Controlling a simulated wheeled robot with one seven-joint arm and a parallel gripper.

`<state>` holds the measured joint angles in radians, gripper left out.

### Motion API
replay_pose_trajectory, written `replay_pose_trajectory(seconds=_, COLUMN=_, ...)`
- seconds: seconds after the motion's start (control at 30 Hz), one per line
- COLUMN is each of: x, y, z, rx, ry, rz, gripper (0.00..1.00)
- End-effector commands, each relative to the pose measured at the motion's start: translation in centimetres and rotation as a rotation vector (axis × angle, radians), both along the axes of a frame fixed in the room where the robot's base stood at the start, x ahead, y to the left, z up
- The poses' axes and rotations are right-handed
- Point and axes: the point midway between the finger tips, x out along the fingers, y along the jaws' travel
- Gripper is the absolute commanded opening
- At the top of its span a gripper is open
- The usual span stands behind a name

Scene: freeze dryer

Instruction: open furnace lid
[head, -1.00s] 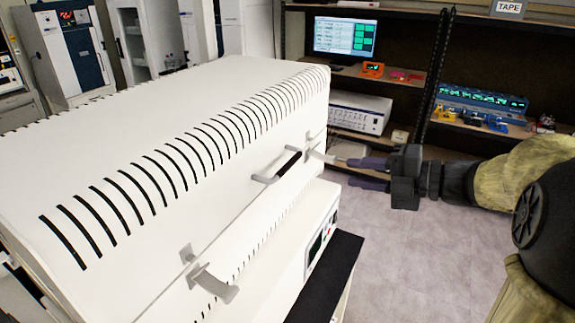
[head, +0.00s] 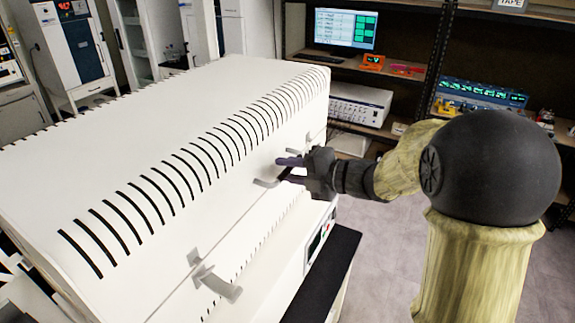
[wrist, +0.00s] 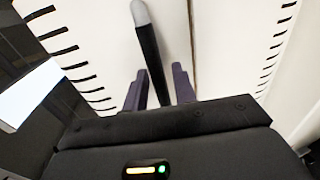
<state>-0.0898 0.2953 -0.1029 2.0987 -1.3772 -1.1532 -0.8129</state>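The white furnace (head: 130,130) has a slotted, rounded lid (head: 235,100) that looks closed along its front seam. A handle with grey ends (head: 266,183) and a dark bar sits at the middle of the front; in the head view my gripper hides much of it. My gripper (head: 287,169) is at this handle, its purple fingers pointing at the furnace. In the wrist view the black handle bar (wrist: 151,60) runs between the two fingers of my gripper (wrist: 159,82). The fingers are apart, with gaps beside the bar. Whether they touch it is not clear.
A grey latch (head: 212,280) stands out from the furnace's near front edge. A black ledge (head: 325,280) lies below the front. Shelves with a monitor (head: 344,28) and instruments (head: 480,95) stand behind. Clear floor (head: 385,240) lies right of the furnace.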

Motion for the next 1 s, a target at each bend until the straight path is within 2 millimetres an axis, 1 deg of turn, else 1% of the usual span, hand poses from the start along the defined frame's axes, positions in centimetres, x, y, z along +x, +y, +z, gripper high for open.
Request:
replay_pose_trajectory(seconds=0.1, x=0.2, y=0.4, z=-0.1, rx=0.001, ry=0.000, rz=0.000, gripper=0.27)
replay_pose_trajectory(seconds=0.3, x=0.2, y=0.3, z=-0.1, rx=0.000, ry=-0.001, rz=-0.001, gripper=0.27)
replay_pose_trajectory(seconds=0.33, x=0.2, y=0.3, z=-0.1, rx=0.000, ry=-0.001, rz=-0.001, gripper=0.23)
replay_pose_trajectory(seconds=0.43, x=0.2, y=0.3, z=-0.1, rx=0.000, ry=-0.001, rz=0.000, gripper=0.04)
replay_pose_trajectory(seconds=0.47, x=0.2, y=0.3, z=-0.1, rx=0.000, ry=-0.001, rz=0.000, gripper=0.00)
replay_pose_trajectory(seconds=0.77, x=0.1, y=0.4, z=0.0, rx=0.000, ry=-0.001, rz=0.001, gripper=0.00)
replay_pose_trajectory(seconds=0.87, x=0.1, y=0.6, z=0.4, rx=0.001, ry=-0.001, rz=0.005, gripper=0.00)
replay_pose_trajectory(seconds=1.0, x=0.0, y=1.3, z=1.6, rx=0.002, ry=-0.005, rz=0.016, gripper=0.00)
